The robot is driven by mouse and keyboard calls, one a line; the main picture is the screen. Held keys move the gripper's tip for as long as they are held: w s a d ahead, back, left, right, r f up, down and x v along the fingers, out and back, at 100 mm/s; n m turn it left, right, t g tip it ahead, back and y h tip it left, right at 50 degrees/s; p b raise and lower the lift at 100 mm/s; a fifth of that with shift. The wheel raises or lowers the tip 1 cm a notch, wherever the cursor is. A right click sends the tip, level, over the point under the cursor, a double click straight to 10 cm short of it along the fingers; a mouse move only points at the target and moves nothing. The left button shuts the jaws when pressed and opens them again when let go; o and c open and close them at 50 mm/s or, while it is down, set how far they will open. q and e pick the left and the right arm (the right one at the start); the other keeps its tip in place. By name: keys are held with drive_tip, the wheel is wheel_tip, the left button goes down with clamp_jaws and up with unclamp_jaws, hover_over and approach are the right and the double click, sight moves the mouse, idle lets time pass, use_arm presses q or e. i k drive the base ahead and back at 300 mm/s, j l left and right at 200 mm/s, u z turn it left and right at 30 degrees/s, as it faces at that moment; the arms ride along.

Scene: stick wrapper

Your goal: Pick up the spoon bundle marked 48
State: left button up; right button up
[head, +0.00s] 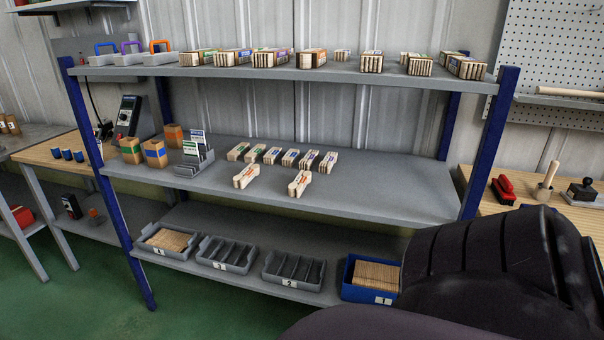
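Several pale wooden spoon bundles with coloured labels stand on the middle shelf (390,190). Two bundles with orange-red labels sit in front, one on the left (246,176) and one on the right (299,184). The numbers on the labels are too small to read, so I cannot tell which is marked 48. Neither gripper shows. A dark part of my own arm fills the bottom right.
The top shelf (330,72) holds several wooden bundles and handled carriers (160,55). Boxes (155,153) and a card rack (194,160) stand left on the middle shelf. Grey trays (225,254) and a blue bin (362,277) are below. The middle shelf's right side is clear.

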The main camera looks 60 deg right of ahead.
sight(296, 187)
drive_tip(key=z, duration=1.4)
drive_tip(key=i+l+z, duration=0.15)
drive_tip(key=i, duration=0.2)
drive_tip(key=i+l+z, duration=0.1)
drive_tip(key=i+l, duration=0.15)
drive_tip(key=i, duration=0.15)
